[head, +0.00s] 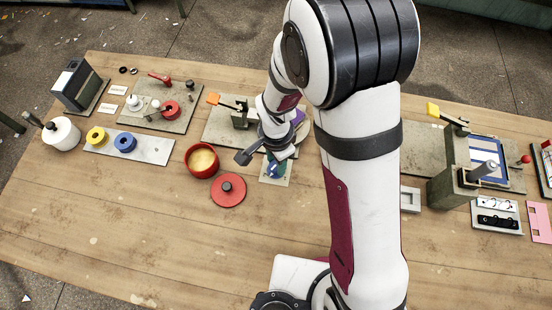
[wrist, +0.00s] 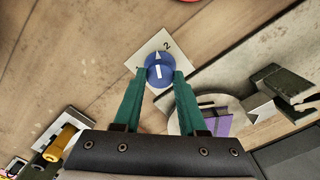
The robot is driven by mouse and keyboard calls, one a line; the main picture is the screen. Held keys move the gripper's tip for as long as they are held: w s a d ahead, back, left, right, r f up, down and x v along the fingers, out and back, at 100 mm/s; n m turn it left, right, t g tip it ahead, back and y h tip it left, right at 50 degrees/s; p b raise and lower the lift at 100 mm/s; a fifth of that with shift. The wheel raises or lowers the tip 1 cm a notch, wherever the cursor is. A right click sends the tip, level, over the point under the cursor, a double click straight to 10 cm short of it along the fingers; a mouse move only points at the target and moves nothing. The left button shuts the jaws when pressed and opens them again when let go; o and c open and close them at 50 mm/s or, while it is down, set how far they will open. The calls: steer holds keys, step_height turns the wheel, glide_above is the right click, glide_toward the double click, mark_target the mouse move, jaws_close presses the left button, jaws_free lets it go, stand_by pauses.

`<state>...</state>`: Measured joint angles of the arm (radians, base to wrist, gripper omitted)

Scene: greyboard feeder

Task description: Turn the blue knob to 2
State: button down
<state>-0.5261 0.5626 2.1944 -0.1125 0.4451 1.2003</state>
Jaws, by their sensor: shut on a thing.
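The blue knob (wrist: 158,72) sits on a pale square plate (wrist: 150,50) in the wrist view. A white arrow on the knob points up the picture, between a partly hidden mark at left and the printed 2 (wrist: 167,46), nearer the 2. My gripper (wrist: 161,74) has its green fingers on either side of the knob, shut on it. In the head view the knob (head: 273,171) and its plate (head: 272,181) show below my gripper, partly covered by it.
A red pot (head: 190,164) and its red lid (head: 228,190) stand just left of the plate in the head view. A board with an orange-tipped lever (head: 213,98) lies behind. The table front (head: 150,240) is clear.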

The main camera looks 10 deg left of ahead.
steer(key=m, duration=0.5)
stand_by(0.6)
steer(key=shift+c, duration=2.3)
jaws_free()
step_height(320, 180, up, 16)
